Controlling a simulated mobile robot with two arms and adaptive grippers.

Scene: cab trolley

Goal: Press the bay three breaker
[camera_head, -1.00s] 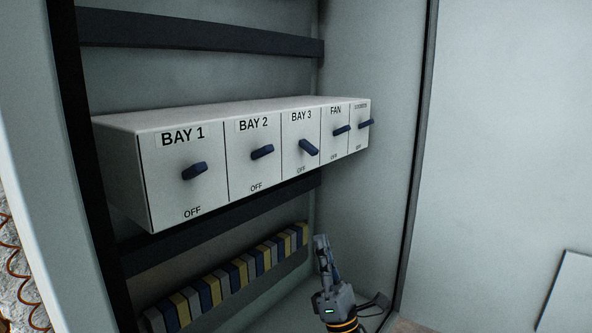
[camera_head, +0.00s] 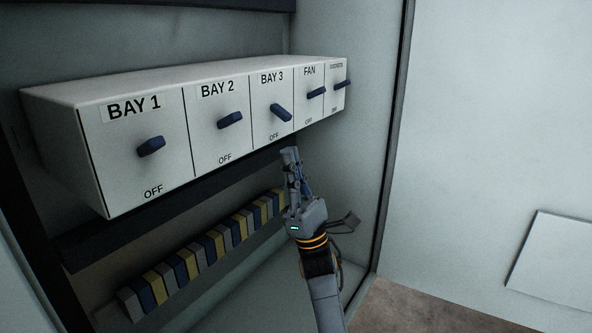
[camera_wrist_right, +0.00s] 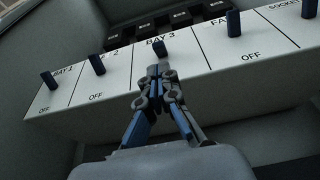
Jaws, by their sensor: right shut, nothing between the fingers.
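The bay three breaker is a dark blue lever (camera_head: 281,112) on the white panel box, under the label BAY 3. It tilts down to the right, unlike the other levers. In the right wrist view the same bay three lever (camera_wrist_right: 159,48) stands just beyond my fingertips. My right gripper (camera_head: 290,152) is shut and empty, pointing up, below the BAY 3 section in the head view. In the right wrist view my right gripper (camera_wrist_right: 158,72) shows its fingertips together, in line with the BAY 3 section. I cannot tell whether they touch the panel. My left gripper is not in view.
Neighbouring levers are bay 1 (camera_head: 151,147), bay 2 (camera_head: 230,120), fan (camera_head: 316,92) and the far-right one (camera_head: 342,84). A striped terminal row (camera_head: 205,252) runs below the box. The cabinet side wall (camera_head: 350,170) stands to the right.

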